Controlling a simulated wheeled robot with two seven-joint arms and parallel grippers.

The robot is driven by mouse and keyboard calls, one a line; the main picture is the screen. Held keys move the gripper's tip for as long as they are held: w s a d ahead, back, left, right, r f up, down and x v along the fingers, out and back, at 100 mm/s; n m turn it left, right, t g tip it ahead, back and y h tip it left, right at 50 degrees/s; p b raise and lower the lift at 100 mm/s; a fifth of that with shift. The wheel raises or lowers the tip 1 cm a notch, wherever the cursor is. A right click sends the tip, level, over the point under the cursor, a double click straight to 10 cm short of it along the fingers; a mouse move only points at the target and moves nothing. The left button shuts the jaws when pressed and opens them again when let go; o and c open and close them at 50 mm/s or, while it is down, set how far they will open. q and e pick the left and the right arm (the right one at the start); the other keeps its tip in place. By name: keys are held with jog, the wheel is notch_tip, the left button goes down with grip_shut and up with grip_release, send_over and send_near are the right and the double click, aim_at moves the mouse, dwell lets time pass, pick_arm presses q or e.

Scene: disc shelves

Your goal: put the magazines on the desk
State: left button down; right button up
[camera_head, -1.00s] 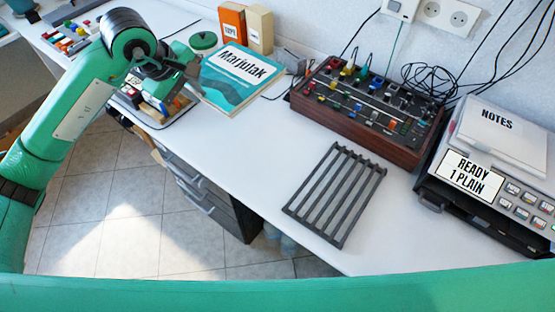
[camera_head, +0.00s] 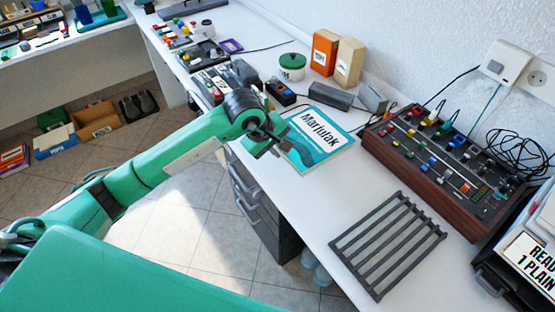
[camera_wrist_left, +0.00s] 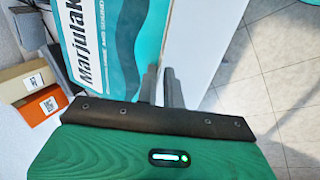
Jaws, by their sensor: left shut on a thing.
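The magazine (camera_head: 318,140), blue and white with the title "Marjulak", is at the desk's (camera_head: 245,175) front edge, cover up. It appears to lie on or just above the desktop; I cannot tell if it touches. My left gripper (camera_head: 268,142) is shut on its left edge. In the left wrist view the fingers (camera_wrist_left: 162,85) meet at the edge of the magazine (camera_wrist_left: 95,45). My right gripper is not in view.
A grey rack (camera_head: 388,245) and a mixer (camera_head: 450,165) stand to the right. A green-lidded pot (camera_head: 292,68), an orange box (camera_head: 324,52) and grey blocks (camera_head: 330,95) stand behind. Crates (camera_head: 57,140) and a red item (camera_head: 14,158) are on the floor at left.

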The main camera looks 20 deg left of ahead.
pick_arm(q)
jog(key=shift+f, duration=0.55)
notch_tip(320, 180, down, 4)
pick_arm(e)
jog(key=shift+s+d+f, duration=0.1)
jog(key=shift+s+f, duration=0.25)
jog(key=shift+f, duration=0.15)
pick_arm(q)
jog(key=shift+f, duration=0.1)
jog(key=c, duration=1.5)
grip_release()
jog(key=shift+c, duration=0.2)
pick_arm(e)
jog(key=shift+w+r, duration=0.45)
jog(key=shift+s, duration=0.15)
